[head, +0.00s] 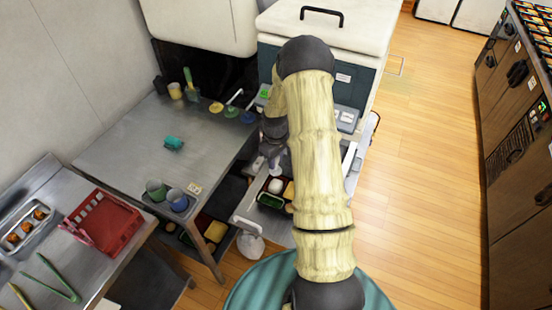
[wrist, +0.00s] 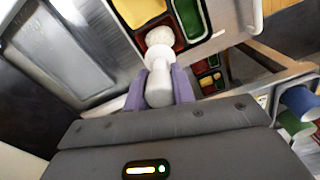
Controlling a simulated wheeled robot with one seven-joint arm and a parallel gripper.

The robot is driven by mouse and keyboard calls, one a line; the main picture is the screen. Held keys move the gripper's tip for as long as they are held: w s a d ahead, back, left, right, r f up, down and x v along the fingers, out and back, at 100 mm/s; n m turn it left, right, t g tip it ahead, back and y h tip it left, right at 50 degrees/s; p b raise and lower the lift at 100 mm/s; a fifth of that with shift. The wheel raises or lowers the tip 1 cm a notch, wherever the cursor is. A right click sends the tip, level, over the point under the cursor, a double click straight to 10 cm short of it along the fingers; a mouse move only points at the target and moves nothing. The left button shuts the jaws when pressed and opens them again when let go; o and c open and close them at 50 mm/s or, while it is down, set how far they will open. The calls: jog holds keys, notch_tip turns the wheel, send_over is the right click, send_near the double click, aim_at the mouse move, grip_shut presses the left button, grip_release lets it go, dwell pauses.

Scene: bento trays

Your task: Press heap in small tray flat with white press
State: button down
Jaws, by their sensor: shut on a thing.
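In the wrist view my gripper (wrist: 159,78) has its purple fingers shut on the white press (wrist: 159,92), holding it by its rounded handle. The press's wide white end points at a pale, rough heap (wrist: 159,36) in a red compartment of the small tray (wrist: 178,32). The press end overlaps the heap's near edge in this view, so I cannot tell whether they touch. In the head view my gripper (head: 259,163) is partly hidden by my arm, just above the tray, where the white heap (head: 276,186) shows.
The tray also holds yellow food (wrist: 138,10) and green food (wrist: 189,18). Another filled tray (head: 208,237) sits lower. A steel table (head: 125,150) with cups and a teal item (head: 173,143) stands at left. A red basket (head: 103,222) is at front left. Wooden floor is clear at right.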

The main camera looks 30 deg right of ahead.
aim_at(276, 172)
jog(key=shift+f+b, duration=1.15)
jog(key=shift+f, duration=0.8)
jog(key=shift+f+b, duration=1.3)
jog(key=shift+f, duration=1.15)
dwell(3.3)
